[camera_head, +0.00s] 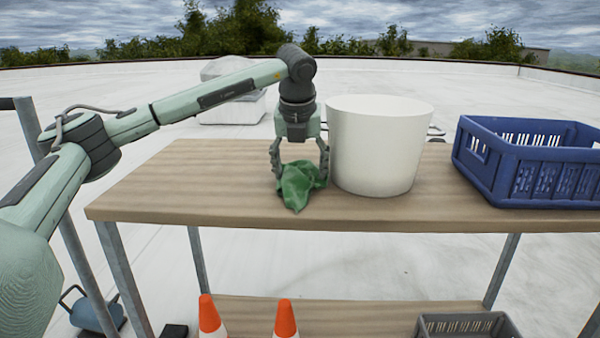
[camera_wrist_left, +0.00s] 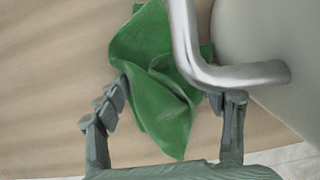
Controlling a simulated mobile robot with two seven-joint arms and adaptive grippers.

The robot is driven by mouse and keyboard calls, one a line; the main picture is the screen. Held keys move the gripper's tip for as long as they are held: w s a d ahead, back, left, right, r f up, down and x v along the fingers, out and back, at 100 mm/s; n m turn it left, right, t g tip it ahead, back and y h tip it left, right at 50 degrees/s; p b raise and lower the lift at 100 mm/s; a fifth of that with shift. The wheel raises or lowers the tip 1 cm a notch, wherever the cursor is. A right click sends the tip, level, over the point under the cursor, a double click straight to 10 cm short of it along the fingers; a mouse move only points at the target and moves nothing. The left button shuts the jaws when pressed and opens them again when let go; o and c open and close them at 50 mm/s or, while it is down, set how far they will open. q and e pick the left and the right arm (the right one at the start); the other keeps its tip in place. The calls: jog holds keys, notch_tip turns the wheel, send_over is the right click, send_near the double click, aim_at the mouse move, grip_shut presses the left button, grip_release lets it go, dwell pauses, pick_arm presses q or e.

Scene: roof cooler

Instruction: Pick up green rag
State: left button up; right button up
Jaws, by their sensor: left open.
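A crumpled green rag (camera_head: 299,184) lies on the wooden table (camera_head: 190,190), just left of a white bucket (camera_head: 380,150). My left gripper (camera_head: 299,172) points down over the rag, open, with a finger on either side of it. In the left wrist view, the rag (camera_wrist_left: 158,82) lies between and beyond the open fingers of the gripper (camera_wrist_left: 165,95). The bucket's metal handle (camera_wrist_left: 195,50) crosses in front of part of the rag there. I cannot tell whether the fingers touch the cloth. My right gripper is not in view.
The bucket stands close against the right side of my left gripper. A blue crate (camera_head: 530,165) sits at the table's right. The table's left part is clear. Two orange cones (camera_head: 286,318) and a grey crate (camera_head: 465,325) are on the lower shelf area.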

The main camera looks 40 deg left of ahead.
pick_arm(q)
jog(key=c, duration=0.3)
grip_shut()
dwell(0.7)
notch_tip(320, 180, up, 12)
jog(key=p, duration=0.8)
jog(key=shift+r, duration=0.1)
